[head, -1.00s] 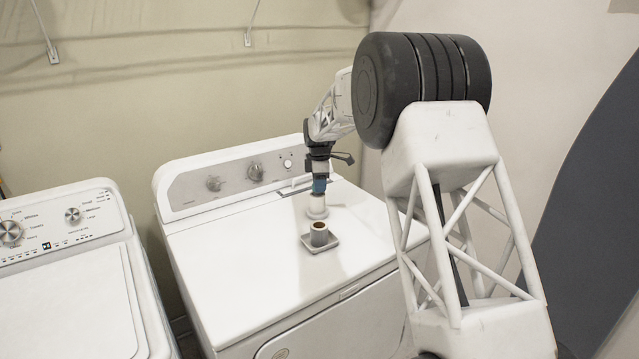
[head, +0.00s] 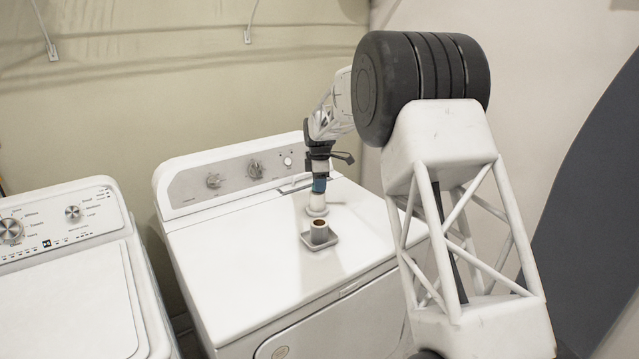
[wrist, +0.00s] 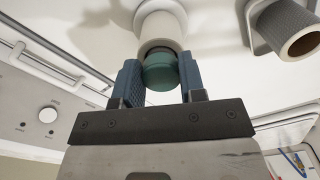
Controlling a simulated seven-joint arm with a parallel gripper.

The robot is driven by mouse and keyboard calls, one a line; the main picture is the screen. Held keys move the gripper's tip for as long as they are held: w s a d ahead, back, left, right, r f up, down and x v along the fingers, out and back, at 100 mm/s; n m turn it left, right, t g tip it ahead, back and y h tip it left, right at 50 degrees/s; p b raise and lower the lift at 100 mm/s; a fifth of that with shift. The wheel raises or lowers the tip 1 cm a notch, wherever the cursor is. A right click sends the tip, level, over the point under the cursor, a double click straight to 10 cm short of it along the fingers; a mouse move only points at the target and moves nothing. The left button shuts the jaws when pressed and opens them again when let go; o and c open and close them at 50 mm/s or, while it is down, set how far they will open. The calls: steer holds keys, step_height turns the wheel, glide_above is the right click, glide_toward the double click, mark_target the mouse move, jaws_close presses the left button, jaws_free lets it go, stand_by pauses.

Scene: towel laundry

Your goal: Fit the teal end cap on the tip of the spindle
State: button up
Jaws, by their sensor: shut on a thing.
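The teal end cap (wrist: 161,75) is held between the two blue fingers of my gripper (wrist: 160,82) in the wrist view. It lies right at the end of the white spindle (wrist: 160,26), roughly in line with it. Whether it touches or sits over the tip cannot be told, as the cap hides the contact. In the head view my gripper (head: 319,185) points down just above the spindle (head: 317,203), which stands upright on the white machine's top. The cap itself is not clear in the head view.
A grey square holder (head: 307,241) with an open-topped tube (head: 319,228) stands just in front of the spindle on the white machine (head: 240,265). The machine's control panel (head: 235,180) rises behind. A second machine (head: 75,290) is at the left.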

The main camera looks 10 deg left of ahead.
steer(key=shift+f, duration=0.2)
steer(key=o, duration=1.4)
steer(key=shift+o, duration=0.2)
steer(key=shift+r, duration=0.15)
steer(key=shift+r, duration=3.3)
steer(key=shift+d+r, duration=0.1)
